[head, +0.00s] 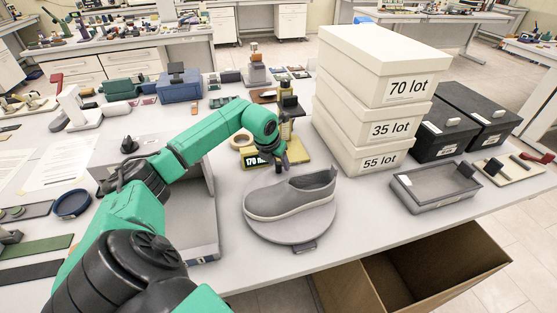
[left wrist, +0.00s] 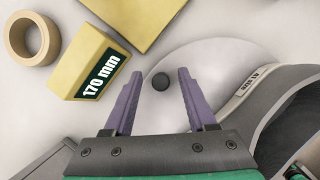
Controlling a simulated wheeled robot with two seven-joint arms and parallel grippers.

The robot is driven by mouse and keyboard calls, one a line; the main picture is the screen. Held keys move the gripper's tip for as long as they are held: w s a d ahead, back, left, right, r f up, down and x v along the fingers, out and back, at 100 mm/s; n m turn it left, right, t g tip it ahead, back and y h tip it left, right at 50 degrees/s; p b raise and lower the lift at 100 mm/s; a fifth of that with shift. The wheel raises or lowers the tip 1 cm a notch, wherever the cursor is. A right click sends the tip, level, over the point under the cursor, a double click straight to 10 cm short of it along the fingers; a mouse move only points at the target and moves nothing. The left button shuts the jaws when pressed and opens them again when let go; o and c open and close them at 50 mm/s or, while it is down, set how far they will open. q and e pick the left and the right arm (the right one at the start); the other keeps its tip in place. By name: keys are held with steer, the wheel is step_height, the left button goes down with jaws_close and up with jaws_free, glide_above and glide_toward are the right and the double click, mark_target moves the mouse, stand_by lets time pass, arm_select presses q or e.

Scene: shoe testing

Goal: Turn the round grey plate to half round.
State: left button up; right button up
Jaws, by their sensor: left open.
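The round grey plate (head: 292,234) lies on the white table with a grey slip-on shoe (head: 287,199) on top. A small tab (head: 304,248) sticks out at the plate's near edge. In the left wrist view the plate (left wrist: 215,60) is pale and carries a small black round peg (left wrist: 160,82). My left gripper (left wrist: 159,73) is open there, its two purple fingers on either side of the peg, with a gap on each side. The shoe (left wrist: 285,115) is at the right of that view. In the head view my left gripper (head: 281,160) is just behind the shoe, partly hidden.
A yellow block marked 170 mm (left wrist: 92,72) and a tape ring (left wrist: 33,38) are close to the gripper. Stacked white boxes (head: 365,110) stand behind right. A grey tray (head: 435,198) is at the right. An open cardboard box (head: 420,275) sits below the table edge.

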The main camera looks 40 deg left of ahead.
arm_select(q)
steer(key=shift+w+f, duration=0.15)
steer(key=shift+f, duration=0.3)
steer(key=shift+c, duration=0.4)
steer(key=shift+r, duration=0.1)
jaws_close()
stand_by(0.6)
